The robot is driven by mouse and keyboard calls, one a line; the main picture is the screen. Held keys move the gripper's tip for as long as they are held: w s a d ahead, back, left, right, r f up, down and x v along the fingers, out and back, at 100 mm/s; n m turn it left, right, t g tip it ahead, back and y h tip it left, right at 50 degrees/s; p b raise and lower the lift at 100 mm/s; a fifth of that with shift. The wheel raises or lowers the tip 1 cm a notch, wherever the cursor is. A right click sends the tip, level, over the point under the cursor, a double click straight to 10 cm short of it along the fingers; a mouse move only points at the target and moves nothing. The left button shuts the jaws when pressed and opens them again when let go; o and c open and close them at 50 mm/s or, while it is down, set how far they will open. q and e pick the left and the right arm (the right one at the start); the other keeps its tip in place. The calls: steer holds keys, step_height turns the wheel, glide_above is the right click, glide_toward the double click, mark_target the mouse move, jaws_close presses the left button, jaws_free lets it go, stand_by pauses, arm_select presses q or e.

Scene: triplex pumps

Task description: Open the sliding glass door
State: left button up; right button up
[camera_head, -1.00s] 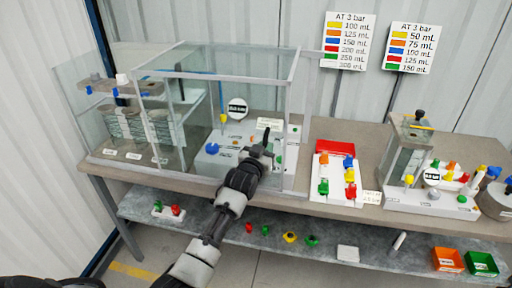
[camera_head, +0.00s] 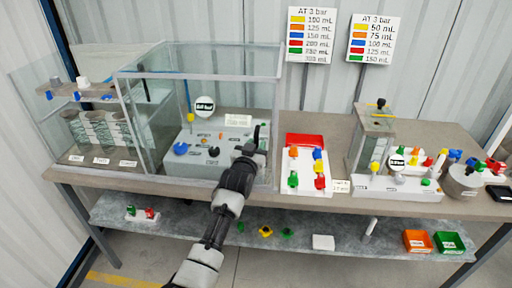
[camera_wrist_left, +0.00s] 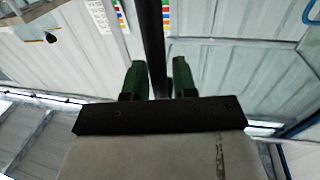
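The glass enclosure (camera_head: 199,75) with a grey frame stands on the bench at left. Its panes are clear, so I cannot tell the sliding door's edges or how far it stands open. My left gripper (camera_head: 258,140) is at the enclosure's front, near its right end. In the left wrist view a dark upright bar, apparently a handle (camera_wrist_left: 152,45), runs between the two green fingers (camera_wrist_left: 159,80). Narrow gaps show beside the bar, so the fingers look open around it; contact is not clear. Another dark bar (camera_head: 143,84) shows near the enclosure's left end. My right gripper is out of view.
A white board with coloured valves and a red top (camera_head: 305,141) lies right of the enclosure. A small glass apparatus (camera_head: 371,143) stands further right. The lower shelf (camera_head: 190,222) holds loose parts, an orange bin (camera_head: 417,241) and a green bin (camera_head: 448,242).

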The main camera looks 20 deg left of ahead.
arm_select(q)
steer(key=shift+o, duration=1.1)
steer(key=shift+s+f, duration=0.1)
steer(key=shift+s, duration=0.05)
steer(key=s+b, duration=0.2)
steer(key=s, duration=0.8)
steer(key=shift+s+d, duration=0.2)
steer(key=shift+s, duration=0.05)
